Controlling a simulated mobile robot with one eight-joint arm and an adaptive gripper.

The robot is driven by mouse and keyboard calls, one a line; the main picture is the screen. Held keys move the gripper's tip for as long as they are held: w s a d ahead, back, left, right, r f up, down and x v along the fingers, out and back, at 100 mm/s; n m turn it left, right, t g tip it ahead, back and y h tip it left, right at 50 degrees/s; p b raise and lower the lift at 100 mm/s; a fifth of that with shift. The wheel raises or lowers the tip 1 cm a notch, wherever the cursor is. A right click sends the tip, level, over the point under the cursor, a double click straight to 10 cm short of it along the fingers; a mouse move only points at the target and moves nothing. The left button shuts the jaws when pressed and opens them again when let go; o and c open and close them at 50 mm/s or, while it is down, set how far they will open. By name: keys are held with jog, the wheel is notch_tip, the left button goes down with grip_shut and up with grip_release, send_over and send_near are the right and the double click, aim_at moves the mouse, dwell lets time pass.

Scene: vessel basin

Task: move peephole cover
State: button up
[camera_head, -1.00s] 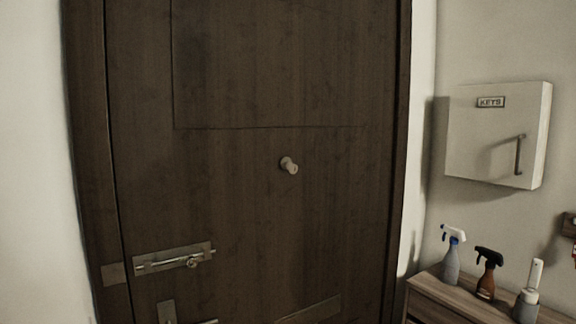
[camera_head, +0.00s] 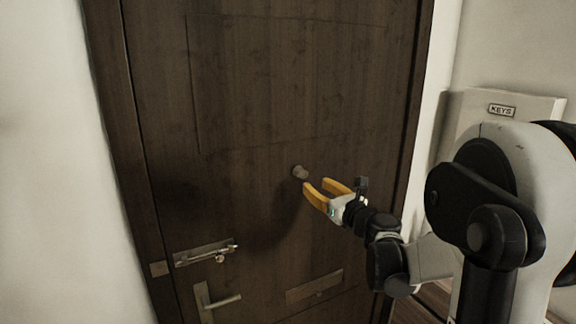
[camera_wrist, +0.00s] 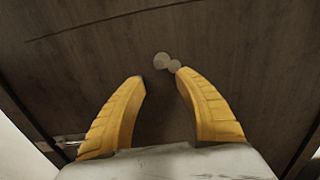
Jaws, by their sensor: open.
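The peephole (camera_head: 300,172) is a small round metal fitting on the dark wooden door (camera_head: 260,90), a little below the panel line. In the wrist view the peephole cover (camera_wrist: 161,60) shows as a pale disc, with a second rounded piece (camera_wrist: 175,66) joined at its lower right. My gripper (camera_head: 320,192) has yellow fingers, open and empty, just right of and below the peephole. In the wrist view the gripper (camera_wrist: 160,80) has its fingers spread, and the fitting lies beyond the tips, nearer the right one. I cannot tell whether that tip touches it.
A slide bolt (camera_head: 205,252), a door handle (camera_head: 218,300) and a mail slot plate (camera_head: 315,287) are lower on the door. A white key box (camera_head: 535,105) hangs on the right wall, partly behind my arm. The door's upper part is clear.

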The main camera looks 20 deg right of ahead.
aim_at(300, 175)
jog(key=w, duration=1)
jog(key=shift+w+a+p, duration=0.15)
jog(key=shift+a+p, duration=0.1)
jog(key=shift+p, duration=0.15)
grip_shut()
